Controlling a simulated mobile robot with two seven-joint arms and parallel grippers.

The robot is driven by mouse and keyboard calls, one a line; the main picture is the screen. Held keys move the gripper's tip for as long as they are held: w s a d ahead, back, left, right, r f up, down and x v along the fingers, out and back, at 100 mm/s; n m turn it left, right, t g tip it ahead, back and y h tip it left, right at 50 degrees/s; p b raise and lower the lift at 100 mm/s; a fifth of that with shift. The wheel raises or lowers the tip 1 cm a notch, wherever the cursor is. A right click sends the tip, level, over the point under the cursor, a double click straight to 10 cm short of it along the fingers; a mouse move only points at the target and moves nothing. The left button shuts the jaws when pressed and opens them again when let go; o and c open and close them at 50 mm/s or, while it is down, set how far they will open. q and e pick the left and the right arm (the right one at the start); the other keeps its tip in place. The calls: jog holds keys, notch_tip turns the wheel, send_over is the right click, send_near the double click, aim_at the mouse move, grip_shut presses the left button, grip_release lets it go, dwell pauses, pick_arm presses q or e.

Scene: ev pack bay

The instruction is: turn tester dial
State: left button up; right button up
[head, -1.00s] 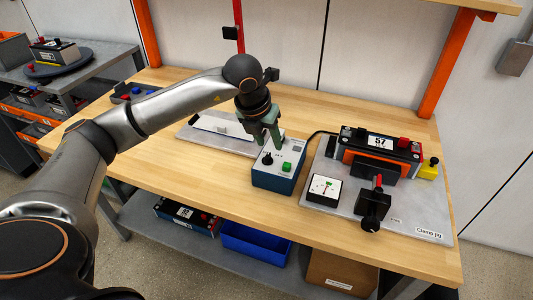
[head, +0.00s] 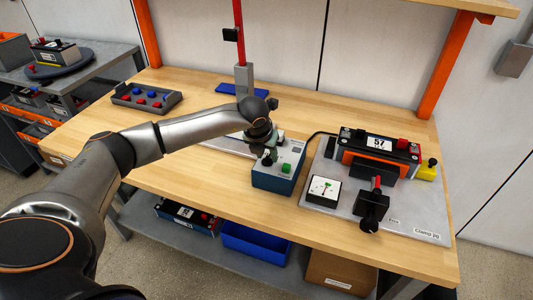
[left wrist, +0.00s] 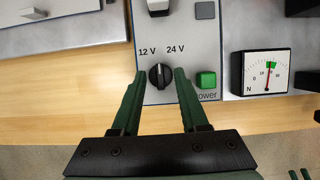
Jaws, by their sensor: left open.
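The tester (head: 275,178) is a blue box with a grey top on the bench. Its black dial (left wrist: 160,76) sits below the printed 12 V and 24 V marks in the left wrist view. The dial's pale pointer line stands roughly upright, between the two marks. My left gripper (left wrist: 158,77) is open, with one green finger on each side of the dial and small gaps showing. In the head view the gripper (head: 266,150) is low over the tester and partly hides its top. A green power button (left wrist: 206,79) is right of the dial. My right gripper is not clearly seen.
A square meter (head: 323,190) lies right of the tester on the clamp jig plate (head: 420,226), which also carries a battery module (head: 378,146) and a black clamp (head: 371,208). A grey tray (head: 147,98) stands back left. The bench front is clear.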

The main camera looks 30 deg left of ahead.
pick_arm(q)
jog(key=shift+f, duration=0.1)
grip_shut()
dwell(0.3)
